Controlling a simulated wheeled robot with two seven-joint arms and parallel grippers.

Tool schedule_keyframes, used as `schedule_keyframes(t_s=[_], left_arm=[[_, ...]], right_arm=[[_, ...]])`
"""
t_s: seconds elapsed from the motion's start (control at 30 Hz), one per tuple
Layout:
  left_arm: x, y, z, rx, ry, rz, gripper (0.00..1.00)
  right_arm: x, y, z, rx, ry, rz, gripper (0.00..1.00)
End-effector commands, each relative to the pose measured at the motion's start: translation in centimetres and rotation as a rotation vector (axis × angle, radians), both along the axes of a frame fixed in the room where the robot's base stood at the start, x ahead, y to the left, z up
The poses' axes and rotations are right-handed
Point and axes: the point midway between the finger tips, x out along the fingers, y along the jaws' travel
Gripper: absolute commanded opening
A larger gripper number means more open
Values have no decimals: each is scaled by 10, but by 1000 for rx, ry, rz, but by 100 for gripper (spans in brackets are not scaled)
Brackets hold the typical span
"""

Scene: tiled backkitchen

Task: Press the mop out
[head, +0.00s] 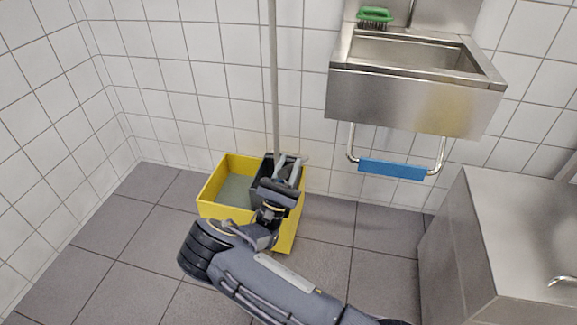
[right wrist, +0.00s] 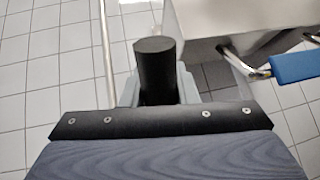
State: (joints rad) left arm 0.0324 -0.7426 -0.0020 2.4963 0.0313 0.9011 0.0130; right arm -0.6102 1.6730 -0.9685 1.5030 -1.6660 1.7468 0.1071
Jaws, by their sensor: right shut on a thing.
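The yellow mop bucket (head: 207,187) stands on the floor by the back wall, with greyish water in its left part. A dark wringer (head: 257,185) sits in its right part. The mop's pale pole (head: 274,80) rises upright from the wringer; it also shows in the right wrist view (right wrist: 105,45). The mop head is hidden. My right gripper (head: 290,170) is over the wringer, its fingers shut around a black round handle (right wrist: 155,65), which seems to be the wringer's lever. My arm hides part of the bucket. My left gripper is not in view.
A steel sink (head: 415,95) with a green brush (head: 374,14) hangs on the wall at right, a blue-padded bar (head: 392,169) below it. A steel counter (head: 510,220) stands at far right. The tiled floor (head: 110,235) at left is clear.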

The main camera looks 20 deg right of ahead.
Motion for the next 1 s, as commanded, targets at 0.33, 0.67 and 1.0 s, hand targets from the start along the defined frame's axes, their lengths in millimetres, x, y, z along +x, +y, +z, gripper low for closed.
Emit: schedule_keyframes(t_s=[0.33, 0.67, 1.0], left_arm=[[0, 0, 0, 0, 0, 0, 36], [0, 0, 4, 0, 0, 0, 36], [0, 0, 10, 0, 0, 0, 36]], right_arm=[[0, 0, 0, 0, 0, 0, 49], [-8, 12, -16, -1, 3, 2, 49], [-27, 39, -55, -1, 2, 3, 49]])
